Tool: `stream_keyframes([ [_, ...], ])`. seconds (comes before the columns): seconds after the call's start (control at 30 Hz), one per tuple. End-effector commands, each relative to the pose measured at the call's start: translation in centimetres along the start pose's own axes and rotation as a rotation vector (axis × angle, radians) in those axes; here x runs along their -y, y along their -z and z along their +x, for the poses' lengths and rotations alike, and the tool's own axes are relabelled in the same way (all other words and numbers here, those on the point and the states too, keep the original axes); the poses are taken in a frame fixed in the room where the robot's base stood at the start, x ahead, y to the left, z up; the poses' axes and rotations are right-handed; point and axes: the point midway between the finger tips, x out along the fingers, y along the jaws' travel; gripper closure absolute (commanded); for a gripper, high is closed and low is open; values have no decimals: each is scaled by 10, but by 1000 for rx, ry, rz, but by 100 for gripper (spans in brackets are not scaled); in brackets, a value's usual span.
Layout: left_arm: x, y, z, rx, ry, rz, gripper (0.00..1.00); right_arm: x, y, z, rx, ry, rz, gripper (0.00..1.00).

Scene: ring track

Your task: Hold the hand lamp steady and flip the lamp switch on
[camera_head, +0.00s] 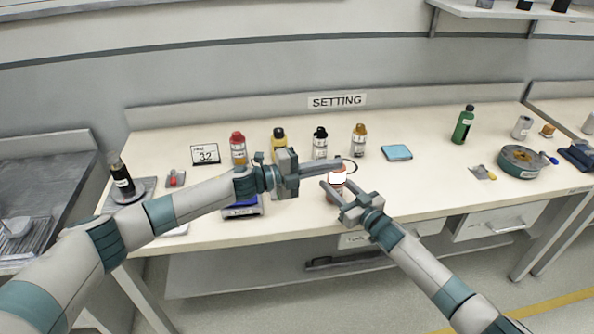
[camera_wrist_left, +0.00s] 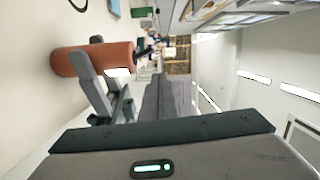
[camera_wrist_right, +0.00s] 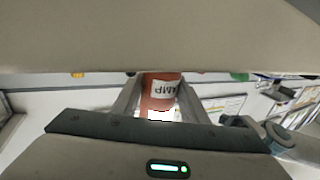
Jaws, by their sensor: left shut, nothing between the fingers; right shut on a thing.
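The hand lamp (camera_head: 337,180) is a red-brown cylinder with a bright white patch, near the front edge of the bench. My right gripper (camera_head: 338,188) is shut on it, one finger on each side. In the right wrist view the lamp (camera_wrist_right: 160,90) shows an "AMP" label between the fingers. In the left wrist view the lamp (camera_wrist_left: 85,60) lies across the picture, with small dark parts on its side; I cannot tell which is the switch or how it is set. My left gripper (camera_head: 326,165) is shut and empty, its tips close beside the lamp's upper end; contact is unclear.
Several bottles stand behind, including a red-capped one (camera_head: 238,148) and an orange-capped one (camera_head: 359,140). A number sign (camera_head: 205,154) and a blue pad (camera_head: 397,152) lie on the bench. A green bottle (camera_head: 463,125) and round tin (camera_head: 522,160) stand right.

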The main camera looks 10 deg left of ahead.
Motion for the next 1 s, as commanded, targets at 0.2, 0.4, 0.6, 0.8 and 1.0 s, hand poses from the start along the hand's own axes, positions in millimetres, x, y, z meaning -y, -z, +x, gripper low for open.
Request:
stream_keyframes([
  [0.2,5,12,-27,3,-2,0,100,0,0,0,1,0,0,88],
  [0.4,8,12,-66,2,-2,0,100,0,0,0,1,0,0,88],
  [0.6,11,12,-93,2,-2,0,100,0,0,0,0,0,0,88],
  [0.8,12,12,-103,0,-1,0,100,0,0,0,0,0,0,88],
  [1.0,12,12,-104,0,-1,0,100,0,0,0,0,0,0,88],
])
